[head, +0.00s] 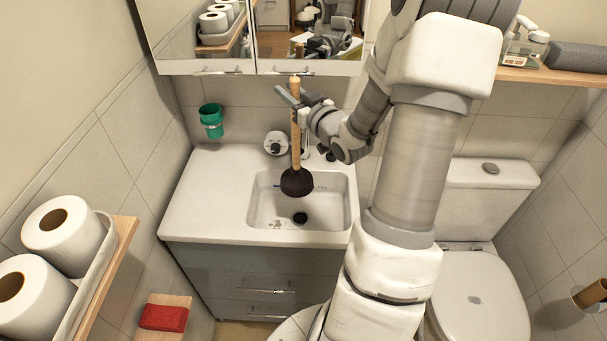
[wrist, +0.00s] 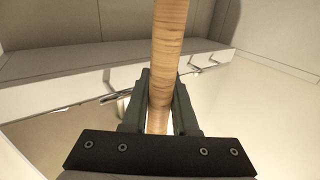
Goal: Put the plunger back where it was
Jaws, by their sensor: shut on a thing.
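The plunger has a wooden handle and a dark rubber cup (head: 297,182). It hangs upright, cup down, in front of the mirror cabinet, and in the head view its cup overlaps the sink basin. My gripper (head: 295,103) is shut on the upper part of the handle. In the wrist view the wooden handle (wrist: 169,50) runs between the two fingers of my gripper (wrist: 160,105). The cup is out of sight in the wrist view. I cannot tell how high the cup is above the basin.
The sink (head: 330,207) is set in a white counter (head: 205,200), clear on its left. A green cup (head: 211,121) is at the wall behind. The mirror cabinet (head: 205,67) is close above. A toilet (head: 485,200) stands right; a shelf (head: 110,265) with paper rolls is left.

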